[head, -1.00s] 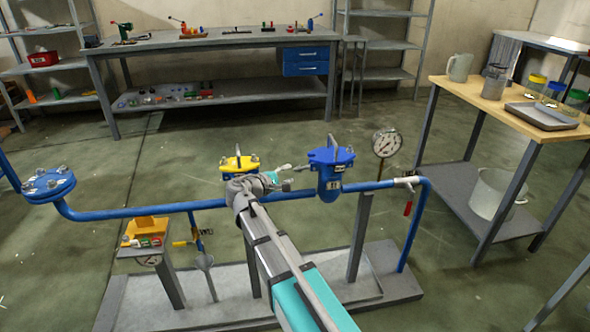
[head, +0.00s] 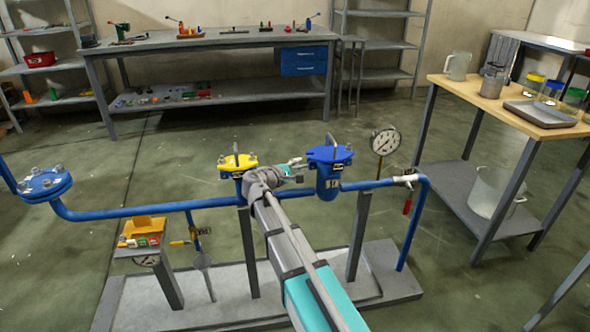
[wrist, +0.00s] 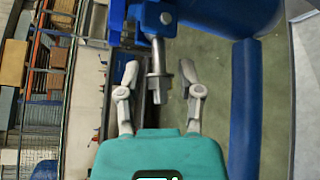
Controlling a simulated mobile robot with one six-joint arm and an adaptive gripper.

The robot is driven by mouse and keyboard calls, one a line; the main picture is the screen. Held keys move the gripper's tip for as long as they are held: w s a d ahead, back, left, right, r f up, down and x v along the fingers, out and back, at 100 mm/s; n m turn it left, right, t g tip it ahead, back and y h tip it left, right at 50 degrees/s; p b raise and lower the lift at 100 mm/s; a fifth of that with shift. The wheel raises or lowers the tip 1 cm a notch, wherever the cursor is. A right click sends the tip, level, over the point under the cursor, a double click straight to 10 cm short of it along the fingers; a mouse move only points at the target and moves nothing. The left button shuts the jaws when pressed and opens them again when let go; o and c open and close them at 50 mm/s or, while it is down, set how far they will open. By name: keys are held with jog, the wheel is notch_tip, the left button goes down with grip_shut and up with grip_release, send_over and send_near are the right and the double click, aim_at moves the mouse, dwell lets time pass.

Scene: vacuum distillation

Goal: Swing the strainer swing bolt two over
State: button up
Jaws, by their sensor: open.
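The blue-lidded vessel (head: 328,180) stands on the blue pipe right of centre in the head view. In the wrist view a blue bracket (wrist: 148,18) at its edge carries a grey swing bolt (wrist: 157,60) with a nut at its end. My gripper (wrist: 159,80) is open, with one finger on each side of the bolt and visible gaps to both. The bolt's end lies between the fingers. In the head view my gripper (head: 300,170) is at the left side of the blue vessel, its fingertips hard to make out. I cannot tell which bolt is number two.
A yellow-lidded fitting (head: 238,163) stands close left of my gripper. A pressure gauge (head: 385,141) and a red-handled valve (head: 406,181) are to the right. A blue flange (head: 44,184) is far left. A workbench (head: 210,43) stands behind, with open floor between.

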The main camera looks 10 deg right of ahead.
jog(key=shift+w+d, duration=0.2)
jog(key=shift+d, duration=0.05)
